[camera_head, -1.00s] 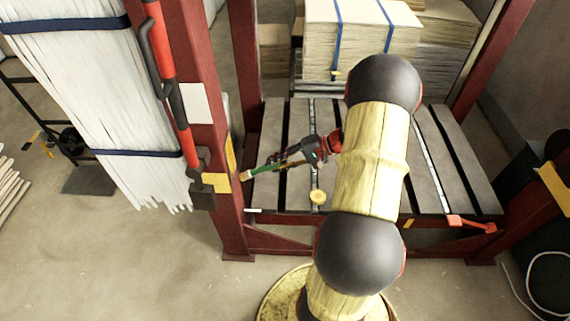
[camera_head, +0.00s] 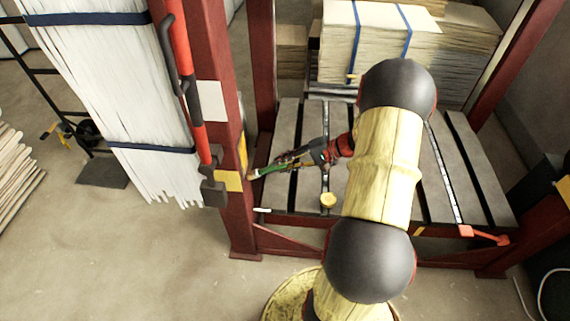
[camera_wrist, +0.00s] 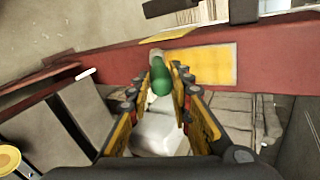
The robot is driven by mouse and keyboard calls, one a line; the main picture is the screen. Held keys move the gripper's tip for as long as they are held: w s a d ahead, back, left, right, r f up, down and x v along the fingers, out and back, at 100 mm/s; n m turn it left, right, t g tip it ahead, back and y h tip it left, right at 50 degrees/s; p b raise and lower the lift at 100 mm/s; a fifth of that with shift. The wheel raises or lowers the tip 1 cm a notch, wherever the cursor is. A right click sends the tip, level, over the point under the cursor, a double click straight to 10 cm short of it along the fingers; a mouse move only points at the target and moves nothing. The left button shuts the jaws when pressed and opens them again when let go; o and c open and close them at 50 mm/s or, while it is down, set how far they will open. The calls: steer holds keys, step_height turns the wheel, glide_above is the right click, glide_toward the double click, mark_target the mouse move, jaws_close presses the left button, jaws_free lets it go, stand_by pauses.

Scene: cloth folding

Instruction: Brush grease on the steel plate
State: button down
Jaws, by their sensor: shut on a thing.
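My gripper (camera_head: 285,160) is shut on a green-handled brush (camera_head: 267,170), pointing left toward the red post (camera_head: 202,60). In the wrist view the brush (camera_wrist: 161,80) sits between the fingertips (camera_wrist: 166,88), with its pale tip at the far end. A yellow rectangular plate (camera_wrist: 200,66) is on the post face just beyond the tip; its narrow edge shows in the head view (camera_head: 242,158). I cannot tell whether the tip touches it, or whether this is the steel plate. A round yellow-topped tin (camera_head: 328,200) stands on the grey slatted platform, also in the wrist view (camera_wrist: 9,158).
The slatted platform (camera_head: 340,180) lies below my arm. A small white stick (camera_head: 262,210) lies at its front left edge. White strips (camera_head: 110,100) hang left of the post. Stacked sheets (camera_head: 375,50) stand behind. A red-handled tool (camera_head: 485,235) is at front right.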

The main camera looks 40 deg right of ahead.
steer(key=shift+w+a, duration=0.35)
steer(key=shift+w, duration=0.1)
steer(key=w+d+b, duration=0.1)
steer(key=w+d, duration=0.4)
steer(key=d, duration=0.1)
steer(key=shift+b, duration=0.3)
stand_by(0.7)
steer(key=shift+a, duration=0.1)
steer(key=shift+s+a, duration=1.3)
steer(key=shift+a, duration=0.2)
steer(key=shift+s+a, duration=1.25)
steer(key=shift+a, duration=0.2)
steer(key=shift+d, duration=0.1)
